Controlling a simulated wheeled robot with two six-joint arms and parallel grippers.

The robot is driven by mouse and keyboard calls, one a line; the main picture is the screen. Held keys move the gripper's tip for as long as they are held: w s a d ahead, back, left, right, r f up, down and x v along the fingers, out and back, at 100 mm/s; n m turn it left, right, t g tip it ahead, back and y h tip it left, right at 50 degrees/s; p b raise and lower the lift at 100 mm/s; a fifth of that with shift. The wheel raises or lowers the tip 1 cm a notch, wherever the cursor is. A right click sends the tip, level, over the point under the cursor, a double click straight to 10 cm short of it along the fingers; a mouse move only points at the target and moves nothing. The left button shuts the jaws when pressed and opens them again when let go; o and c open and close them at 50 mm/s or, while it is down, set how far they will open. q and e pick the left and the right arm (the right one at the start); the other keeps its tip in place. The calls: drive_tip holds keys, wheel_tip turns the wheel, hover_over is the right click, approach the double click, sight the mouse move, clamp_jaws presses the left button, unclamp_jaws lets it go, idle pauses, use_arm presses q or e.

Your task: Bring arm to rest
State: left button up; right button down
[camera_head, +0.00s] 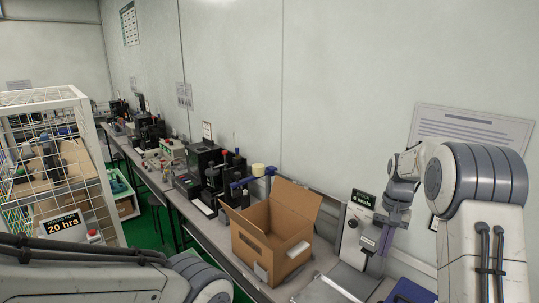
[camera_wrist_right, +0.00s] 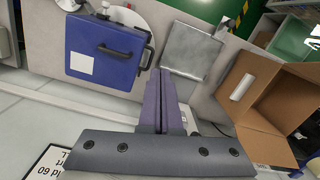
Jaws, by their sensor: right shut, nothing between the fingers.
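My right arm reaches in from the right in the head view, raised and bent. Its gripper (camera_head: 387,238) points downward in front of a light grey bench machine, with its purple fingers together and nothing visible between them. In the right wrist view the same fingers (camera_wrist_right: 158,76) are pressed together and empty, above the bench between a blue case and a metal plate. My left arm crosses the lower left of the head view; its gripper is out of the picture.
An open cardboard box (camera_head: 262,252) stands on the bench left of the right gripper. A blue case (camera_wrist_right: 85,65) and a metal plate (camera_wrist_right: 190,48) lie below the gripper. Black testers (camera_head: 203,160) line the bench farther back. A wire cage (camera_head: 50,185) stands left.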

drive_tip(key=s+a+r+n, duration=0.2)
drive_tip(key=s+a+n, duration=0.3)
drive_tip(key=a, duration=0.6)
drive_tip(key=s+a+r+n, duration=0.2)
drive_tip(key=s+a, duration=0.5)
drive_tip(key=a, duration=0.4)
drive_tip(key=s+a+f+n, duration=0.1)
drive_tip(key=s+a+n, duration=0.1)
drive_tip(key=s, duration=0.8)
drive_tip(key=s+a+f+n+b, duration=0.1)
drive_tip(key=s+n, duration=0.4)
drive_tip(key=s, duration=0.5)
drive_tip(key=a+f, duration=0.1)
drive_tip(key=a, duration=0.1)
drive_tip(key=shift+a+f+b, duration=0.25)
drive_tip(key=shift+a+b, duration=0.05)
